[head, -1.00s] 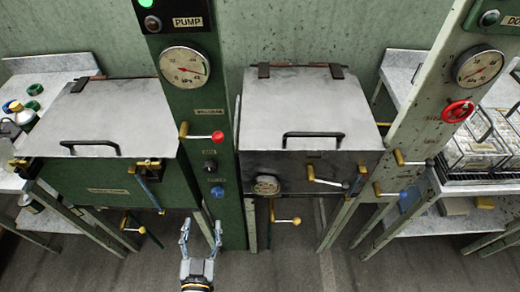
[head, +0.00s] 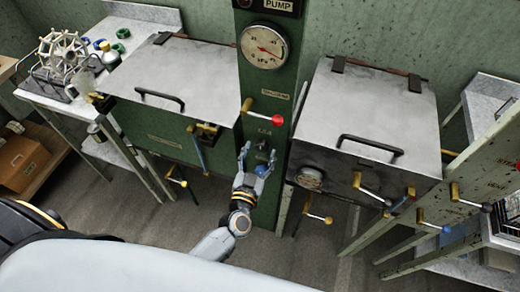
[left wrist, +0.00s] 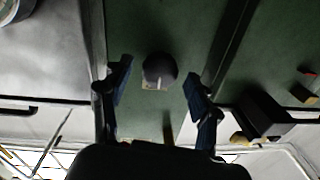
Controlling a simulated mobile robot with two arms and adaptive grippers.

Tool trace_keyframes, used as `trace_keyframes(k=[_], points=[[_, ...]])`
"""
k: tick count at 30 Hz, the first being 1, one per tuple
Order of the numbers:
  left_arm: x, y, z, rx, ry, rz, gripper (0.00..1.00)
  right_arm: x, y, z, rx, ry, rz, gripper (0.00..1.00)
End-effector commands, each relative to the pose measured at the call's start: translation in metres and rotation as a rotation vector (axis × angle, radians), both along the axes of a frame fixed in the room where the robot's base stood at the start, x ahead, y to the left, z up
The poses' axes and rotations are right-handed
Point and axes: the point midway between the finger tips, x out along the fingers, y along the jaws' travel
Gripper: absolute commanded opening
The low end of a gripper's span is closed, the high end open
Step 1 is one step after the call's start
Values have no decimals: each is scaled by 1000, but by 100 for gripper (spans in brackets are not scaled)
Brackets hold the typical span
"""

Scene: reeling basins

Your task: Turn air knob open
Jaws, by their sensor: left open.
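The dark air knob (head: 262,144) sits on the green pump column (head: 268,95), under a small label that I cannot read clearly. My left gripper (head: 257,156) is in front of the column, fingers pointing up, just below the dark knob. It is open and empty. In the left wrist view a dark round knob (left wrist: 159,70) with a pale mark lies between the two open fingertips (left wrist: 158,75), apart from both. A blue knob (head: 262,170) shows between the fingers in the head view. My right gripper is not in view.
A red-tipped lever (head: 277,121) sticks out above the dark knob, below the pressure gauge (head: 264,45). Lidded basins stand left (head: 170,75) and right (head: 370,105) of the column, with brass-handled levers (head: 318,218) below. Floor shows beneath.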

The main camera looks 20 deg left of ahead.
Motion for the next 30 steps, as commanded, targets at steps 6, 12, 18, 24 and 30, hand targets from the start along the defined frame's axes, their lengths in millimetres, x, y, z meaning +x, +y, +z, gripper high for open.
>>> trace_keyframes(k=[6, 12, 18, 24, 30], points=[[9, 0, 0, 0, 1, -1, 61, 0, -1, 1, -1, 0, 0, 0], [9, 0, 0, 0, 1, -1, 61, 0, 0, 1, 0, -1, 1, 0], [9, 0, 0, 0, 0, -1, 21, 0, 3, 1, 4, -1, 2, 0], [9, 0, 0, -2, 0, 0, 7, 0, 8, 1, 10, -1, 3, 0], [9, 0, 0, -39, 2, -1, 7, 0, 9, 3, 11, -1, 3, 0]])
